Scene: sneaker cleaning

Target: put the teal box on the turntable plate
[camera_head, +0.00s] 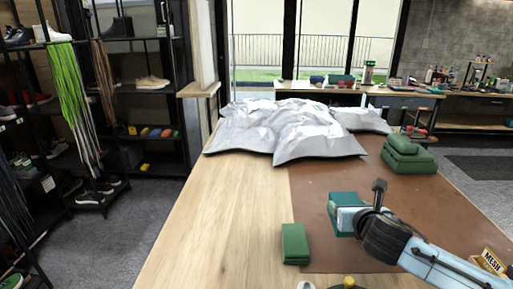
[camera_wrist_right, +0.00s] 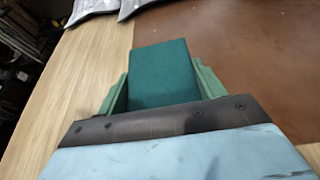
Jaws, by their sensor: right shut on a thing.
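The teal box (camera_wrist_right: 160,72) is held between the two green fingers of my right gripper (camera_wrist_right: 163,92) in the right wrist view. In the head view my right gripper (camera_head: 338,212) is over the brown mat, right of centre, with a teal top face showing beside it. The fingers and wrist hide part of the box, and I cannot tell its height above the mat. I cannot make out the turntable plate in either view. My left gripper is not in view.
A dark green box (camera_head: 295,243) lies left of my right gripper at the edge of the brown mat (camera_head: 320,187). Stacked green items (camera_head: 405,154) are at the back right. Grey crumpled bags (camera_head: 290,130) lie at the far end. The bare wooden table (camera_head: 215,215) is clear on the left.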

